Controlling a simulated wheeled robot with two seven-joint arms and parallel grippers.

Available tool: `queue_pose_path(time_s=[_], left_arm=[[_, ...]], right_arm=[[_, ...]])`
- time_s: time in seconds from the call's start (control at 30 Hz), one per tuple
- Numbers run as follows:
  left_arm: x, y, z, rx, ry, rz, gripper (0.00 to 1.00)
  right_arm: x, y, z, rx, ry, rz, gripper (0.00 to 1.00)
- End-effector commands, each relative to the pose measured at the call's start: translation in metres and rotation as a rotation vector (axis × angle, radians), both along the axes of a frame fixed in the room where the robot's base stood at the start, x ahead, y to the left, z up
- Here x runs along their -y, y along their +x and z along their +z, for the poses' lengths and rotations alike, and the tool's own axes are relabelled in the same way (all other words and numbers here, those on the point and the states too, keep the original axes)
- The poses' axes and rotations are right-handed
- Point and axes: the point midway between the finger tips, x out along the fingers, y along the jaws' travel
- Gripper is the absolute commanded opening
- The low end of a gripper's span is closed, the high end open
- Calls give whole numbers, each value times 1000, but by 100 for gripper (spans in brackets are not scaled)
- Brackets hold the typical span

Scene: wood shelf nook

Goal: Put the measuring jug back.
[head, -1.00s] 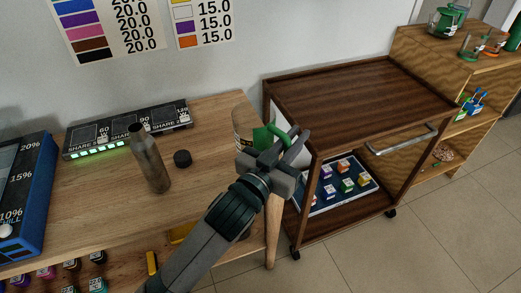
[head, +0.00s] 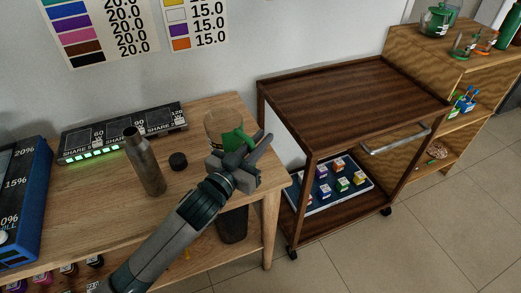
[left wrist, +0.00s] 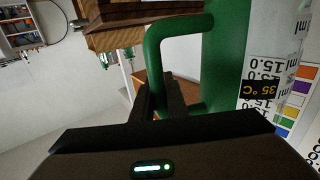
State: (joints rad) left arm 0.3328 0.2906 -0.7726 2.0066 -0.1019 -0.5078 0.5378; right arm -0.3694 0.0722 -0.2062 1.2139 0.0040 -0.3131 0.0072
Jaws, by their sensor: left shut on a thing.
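The measuring jug (head: 222,124) is clear with a green handle, and it stands upright at the right end of the wooden table (head: 205,187). My left gripper (head: 240,158) is shut on its green handle. My gripper hides the jug's lower part, so I cannot tell whether its base touches the table. In the left wrist view the jug's green side (left wrist: 224,55) and looped handle fill the upper middle, with the dark fingers (left wrist: 158,98) at the handle. A small display on it reads 35 °C. My right gripper is not in view.
A metal bottle (head: 145,162) and a black cap (head: 178,161) stand left of the jug. A long black display panel (head: 125,132) lies behind them. A blue box (head: 22,195) is at far left. The brown cart (head: 350,95) has a bare top. A dark bin (head: 232,225) stands below the table.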

Motion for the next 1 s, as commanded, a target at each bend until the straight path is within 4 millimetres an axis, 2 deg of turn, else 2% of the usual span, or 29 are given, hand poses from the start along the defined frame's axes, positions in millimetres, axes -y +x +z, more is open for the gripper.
queue_pose_path(time_s=[0.2,0.3,0.73,0.77,0.83,1.0], left_arm=[[0,0,-27,-3,2,1,0],[0,-1,-34,-1,1,0,0],[0,-1,-39,-1,1,-1,0],[0,-1,-39,-1,1,-1,15],[0,-1,-39,0,1,-1,32],[0,-1,-39,0,1,-1,32]], right_arm=[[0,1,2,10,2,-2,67],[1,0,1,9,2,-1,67],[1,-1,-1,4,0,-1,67],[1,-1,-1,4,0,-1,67],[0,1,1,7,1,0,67],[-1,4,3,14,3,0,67]])
